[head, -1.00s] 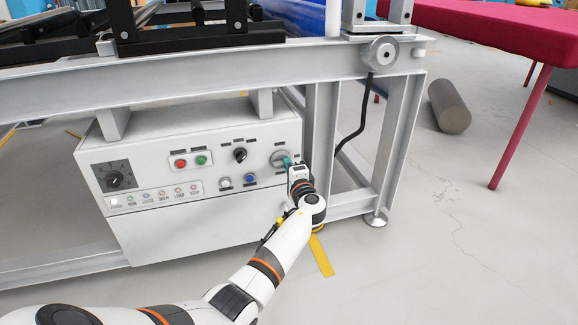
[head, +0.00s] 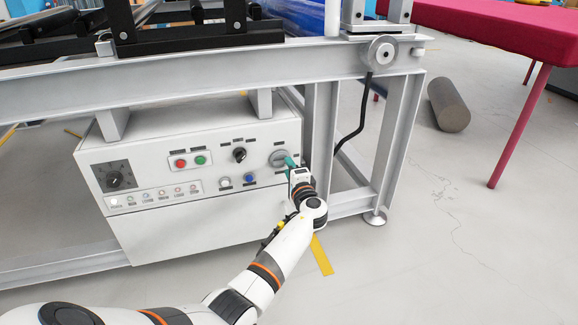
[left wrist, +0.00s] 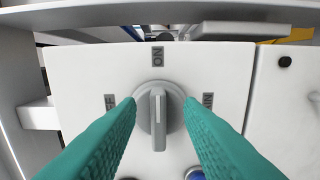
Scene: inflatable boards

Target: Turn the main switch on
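The main switch is a round grey knob (head: 279,158) with a raised bar, at the upper right of the white control box's front. In the left wrist view the knob (left wrist: 158,116) is centred and its bar lies upright, in line with the ON label (left wrist: 157,56). An OFF label (left wrist: 110,103) is on the left, and a partly covered label on the right. My left gripper (head: 289,161) is just in front of the knob; its teal fingers (left wrist: 158,110) are open, one on each side, with nothing held between them. My right gripper is not in view.
The control box (head: 180,225) hangs under a grey steel frame (head: 190,65). Red (head: 181,163) and green (head: 201,160) buttons, a black selector (head: 239,155) and a blue button (head: 249,179) share its front. A frame leg (head: 397,150) stands to the right.

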